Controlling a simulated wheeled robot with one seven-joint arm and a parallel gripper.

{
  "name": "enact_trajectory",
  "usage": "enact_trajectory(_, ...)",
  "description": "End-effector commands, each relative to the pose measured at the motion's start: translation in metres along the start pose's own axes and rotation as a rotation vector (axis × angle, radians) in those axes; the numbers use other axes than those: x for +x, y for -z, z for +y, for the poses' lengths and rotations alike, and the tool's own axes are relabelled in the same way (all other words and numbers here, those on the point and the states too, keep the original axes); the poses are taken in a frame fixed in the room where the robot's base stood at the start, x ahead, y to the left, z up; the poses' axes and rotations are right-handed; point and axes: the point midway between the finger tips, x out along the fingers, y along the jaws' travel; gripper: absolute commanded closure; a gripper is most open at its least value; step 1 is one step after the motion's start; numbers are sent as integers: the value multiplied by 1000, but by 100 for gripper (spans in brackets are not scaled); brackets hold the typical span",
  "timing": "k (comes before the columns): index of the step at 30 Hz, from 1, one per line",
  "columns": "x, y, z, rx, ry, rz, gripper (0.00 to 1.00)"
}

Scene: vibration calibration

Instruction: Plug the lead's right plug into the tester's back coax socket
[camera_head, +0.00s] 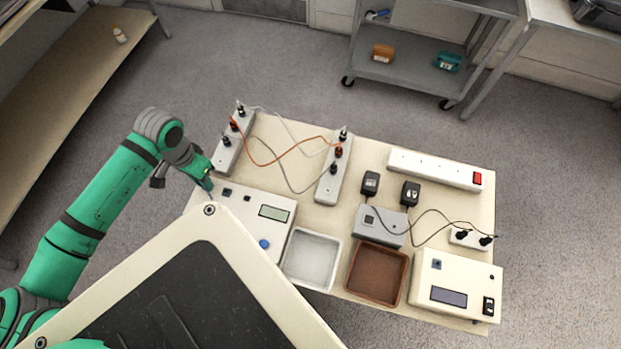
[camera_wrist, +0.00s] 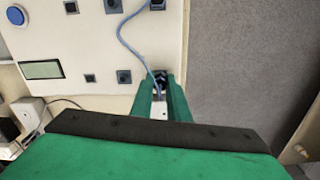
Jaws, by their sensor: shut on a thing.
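The tester (camera_head: 251,228) is the cream box with a display and a blue button at the left of the bench; its panel also shows in the wrist view (camera_wrist: 100,50). My gripper (camera_head: 208,184) is at its far left corner in the head view. In the wrist view my gripper (camera_wrist: 161,84) is shut on a pale plug (camera_wrist: 161,109) of the blue lead (camera_wrist: 133,44). A dark square fitting shows just beyond the fingertips. Whether the plug sits in it cannot be told. The lead's other end runs to a dark socket at the wrist view's top.
More dark sockets (camera_wrist: 124,76) lie on the panel beside my gripper. A white tray (camera_head: 300,283), a brown tray (camera_head: 357,296), power strips (camera_head: 434,169) and black adapters (camera_head: 371,183) share the bench. Open floor lies right of the tester in the wrist view.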

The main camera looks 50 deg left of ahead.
Motion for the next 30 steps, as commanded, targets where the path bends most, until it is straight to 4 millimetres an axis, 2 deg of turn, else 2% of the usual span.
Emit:
enact_trajectory(5, 0, 0, 1, 28, -1, 1, 100)
enact_trajectory(15, 0, 0, 0, 330, 0, 0, 100)
enact_trajectory(23, 0, 0, 0, 350, -1, 0, 100)
enact_trajectory(24, 0, 0, 0, 350, -1, 0, 76)
enact_trajectory(25, 0, 0, 0, 349, -1, 0, 68)
enact_trajectory(26, 0, 0, 0, 349, -1, 0, 63)
enact_trajectory(30, 0, 0, 0, 348, 0, 0, 63)
